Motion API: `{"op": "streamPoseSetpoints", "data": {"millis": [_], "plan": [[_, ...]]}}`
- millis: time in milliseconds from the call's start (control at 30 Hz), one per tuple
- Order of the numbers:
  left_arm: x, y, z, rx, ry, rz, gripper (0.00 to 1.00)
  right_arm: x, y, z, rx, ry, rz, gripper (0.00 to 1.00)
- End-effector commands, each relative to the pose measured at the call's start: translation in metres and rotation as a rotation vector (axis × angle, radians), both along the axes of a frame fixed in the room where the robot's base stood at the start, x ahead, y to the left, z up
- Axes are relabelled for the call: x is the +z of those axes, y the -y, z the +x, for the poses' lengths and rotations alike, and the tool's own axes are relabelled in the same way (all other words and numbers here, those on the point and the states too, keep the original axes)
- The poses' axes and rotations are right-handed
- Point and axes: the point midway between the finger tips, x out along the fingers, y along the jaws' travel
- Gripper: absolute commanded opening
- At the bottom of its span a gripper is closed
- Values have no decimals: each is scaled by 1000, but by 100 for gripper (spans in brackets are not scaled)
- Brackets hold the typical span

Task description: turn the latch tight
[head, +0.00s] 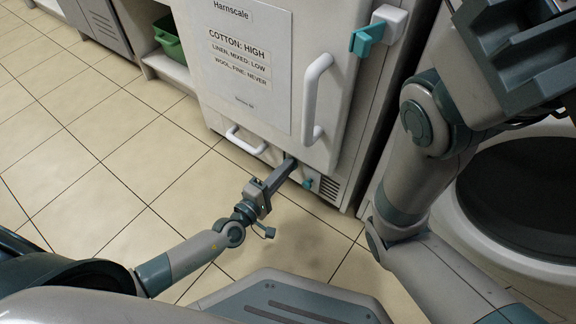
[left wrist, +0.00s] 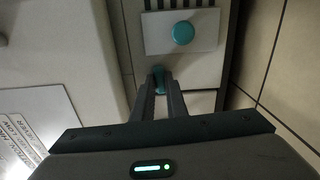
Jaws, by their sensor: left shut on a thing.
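My left gripper (head: 290,164) reaches low on the front of the white machine (head: 212,90). In the left wrist view, its two dark fingers (left wrist: 160,78) are closed on a small teal latch piece (left wrist: 157,70), mostly hidden between the fingertips. A round teal knob (left wrist: 182,33) sits on a pale plate just beyond the fingertips; it also shows beside the gripper in the head view (head: 308,183). A larger teal lever (head: 367,39) on a white mount is at the machine's top right edge, away from the gripper. My right arm stands at the right; its fingertips are not visible.
A tall white door handle (head: 314,98) and a low white handle (head: 246,140) stick out close to the left gripper. A vent grille (head: 329,188) is by the knob. A round dark door (head: 520,195) is at right. The tiled floor (head: 95,150) is clear at left.

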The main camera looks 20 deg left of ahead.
Motion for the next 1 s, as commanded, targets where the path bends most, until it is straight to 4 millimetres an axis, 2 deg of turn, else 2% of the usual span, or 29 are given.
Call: {"op": "streamPoseSetpoints", "data": {"millis": [300, 533, 567, 633, 1000], "plan": [[1, 0, 0, 1, 34, 97, 0, 9, 0, 0, 0, 0, 0, 0], [0, 0, 0, 0, 38, 105, 0, 8, 0, 0, 0, 0, 0, 0], [0, 0, 0, 0, 38, 105, 18, 8, 0, 0, 0, 0, 0, 0], [0, 0, 0, 0, 38, 105, 34, 8, 0, 0, 0, 0, 0, 0], [0, -1, -2, 0, 37, 104, 35, 8, 0, 0, 0, 0, 0, 0]]}}
